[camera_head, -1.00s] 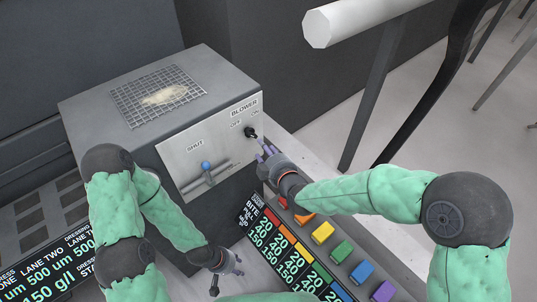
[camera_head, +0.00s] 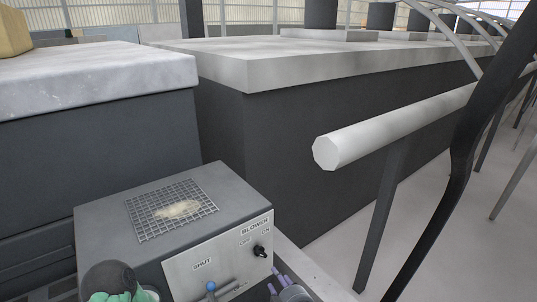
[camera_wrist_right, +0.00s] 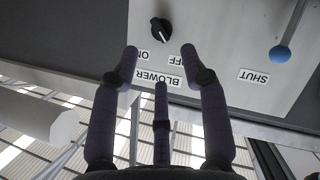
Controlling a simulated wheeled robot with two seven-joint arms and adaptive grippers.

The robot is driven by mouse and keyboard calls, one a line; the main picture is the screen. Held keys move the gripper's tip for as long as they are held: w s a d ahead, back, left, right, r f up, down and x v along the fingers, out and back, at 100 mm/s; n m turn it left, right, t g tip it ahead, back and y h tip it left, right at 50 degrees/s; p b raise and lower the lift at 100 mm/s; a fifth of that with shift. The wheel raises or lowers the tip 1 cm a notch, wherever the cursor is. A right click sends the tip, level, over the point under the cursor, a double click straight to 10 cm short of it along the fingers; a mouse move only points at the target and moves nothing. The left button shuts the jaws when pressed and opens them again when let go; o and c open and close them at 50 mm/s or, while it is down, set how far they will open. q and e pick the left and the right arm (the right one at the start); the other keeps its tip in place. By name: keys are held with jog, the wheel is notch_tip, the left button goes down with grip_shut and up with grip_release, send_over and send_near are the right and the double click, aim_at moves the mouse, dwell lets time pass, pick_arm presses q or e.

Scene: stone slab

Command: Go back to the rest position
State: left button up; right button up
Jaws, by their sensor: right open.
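My right gripper (camera_head: 277,279) shows at the bottom edge of the head view, just below and right of the black blower knob (camera_head: 260,251). In the right wrist view its purple-grey fingers (camera_wrist_right: 160,65) are spread, with nothing between them. The knob (camera_wrist_right: 161,30) stands beyond the fingertips with a visible gap; its exact setting is hard to tell. My left arm shows only as a dark joint and green sleeve at the lower left of the head view; its gripper is out of frame.
The grey box (camera_head: 100,235) has a wire mesh (camera_head: 145,222) with a pale patch on top. A blue-knobbed lever (camera_head: 211,287) sits by the SHUT label. A white rail (camera_head: 370,133) crosses at right. A pale-topped slab block (camera_head: 100,80) stands behind at left.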

notch_tip(320, 180, down, 12)
jog(key=s+d+m+g+h, duration=0.1)
jog(key=s+d+m+g, duration=0.2)
jog(key=m+g, duration=0.1)
jog(key=s+d+f+m+g, duration=0.3)
jog(key=s+f+m+g, duration=0.5)
jog(key=s+f, duration=1.1)
jog(key=f+m, duration=0.1)
jog(key=m, duration=0.1)
jog(key=shift+s+f+m+g, duration=0.2)
jog(key=shift+s+m+g, duration=0.1)
jog(key=shift+g, duration=0.1)
jog(key=shift+c, duration=0.6)
jog(key=shift+d, duration=0.2)
